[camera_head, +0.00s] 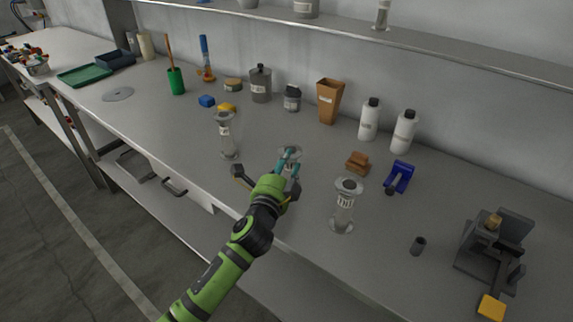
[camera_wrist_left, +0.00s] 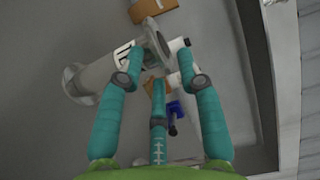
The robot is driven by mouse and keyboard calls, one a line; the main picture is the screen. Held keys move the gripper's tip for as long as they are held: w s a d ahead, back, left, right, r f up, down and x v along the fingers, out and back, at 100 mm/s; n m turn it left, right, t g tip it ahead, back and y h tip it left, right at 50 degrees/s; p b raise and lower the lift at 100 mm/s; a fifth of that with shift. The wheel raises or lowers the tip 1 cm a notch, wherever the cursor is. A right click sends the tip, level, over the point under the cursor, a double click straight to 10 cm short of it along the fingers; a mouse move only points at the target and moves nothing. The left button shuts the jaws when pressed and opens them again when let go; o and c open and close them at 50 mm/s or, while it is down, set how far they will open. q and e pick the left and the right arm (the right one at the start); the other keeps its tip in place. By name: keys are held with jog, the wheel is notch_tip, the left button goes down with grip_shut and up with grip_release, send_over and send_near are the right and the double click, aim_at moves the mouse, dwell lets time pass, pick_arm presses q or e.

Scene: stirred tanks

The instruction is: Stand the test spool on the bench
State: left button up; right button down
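One spool (camera_head: 225,137) stands upright left of my gripper. Another spool (camera_head: 344,207), with a label and dark top, stands upright to the right near the front edge. The gripper looks open. My right gripper is not in view.
The bench (camera_head: 300,235) carries a brown bin (camera_head: 329,102), white bottles (camera_head: 369,120), a wooden block (camera_head: 358,162) and a blue holder (camera_head: 399,177) behind the gripper. A dark fixture (camera_head: 490,245) stands at the right. A small dark cylinder (camera_head: 418,246) stands before it. Bare bench lies between.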

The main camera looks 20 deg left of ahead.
pick_arm(q)
jog(key=shift+r, duration=0.1)
jog(key=s+b, duration=0.1)
jog(key=s, duration=1.1)
jog(key=shift+b, duration=0.3)
